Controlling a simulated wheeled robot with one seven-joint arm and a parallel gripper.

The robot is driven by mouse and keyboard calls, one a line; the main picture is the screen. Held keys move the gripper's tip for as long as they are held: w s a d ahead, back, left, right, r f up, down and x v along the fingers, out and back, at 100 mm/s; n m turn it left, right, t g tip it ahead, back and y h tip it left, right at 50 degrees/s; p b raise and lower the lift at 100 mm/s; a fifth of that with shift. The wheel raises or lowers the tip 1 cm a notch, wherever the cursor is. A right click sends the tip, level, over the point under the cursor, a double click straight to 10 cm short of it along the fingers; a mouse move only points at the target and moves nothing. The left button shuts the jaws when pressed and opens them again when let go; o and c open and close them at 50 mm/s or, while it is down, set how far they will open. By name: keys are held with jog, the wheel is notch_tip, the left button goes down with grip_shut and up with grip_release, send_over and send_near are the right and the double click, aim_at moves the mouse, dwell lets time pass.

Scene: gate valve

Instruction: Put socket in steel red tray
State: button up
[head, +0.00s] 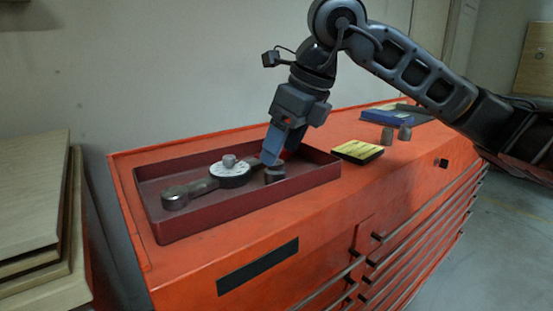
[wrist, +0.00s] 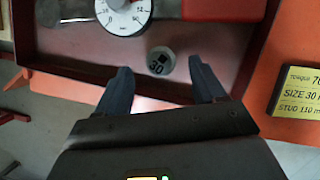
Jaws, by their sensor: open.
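The dark red steel tray (head: 215,207) lies on top of the orange cabinet. A grey steel socket (head: 275,174) stands inside it, toward its right end. In the wrist view the socket (wrist: 162,60) shows a square hole and the number 30 on its face. My gripper (head: 273,157) is over the right part of the tray, just above the socket. In the wrist view its two fingers (wrist: 160,72) are apart, with the socket between and just beyond their tips. It holds nothing. Whether a finger touches the socket cannot be told.
A torque wrench with a white dial (head: 230,174) lies in the tray, left of the socket. A yellow and black label block (head: 358,151) sits right of the tray. Wooden boards (head: 35,200) are stacked at left.

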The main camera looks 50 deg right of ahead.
jog(key=v, duration=0.7)
jog(key=shift+r, duration=0.25)
jog(key=shift+s+a, duration=0.1)
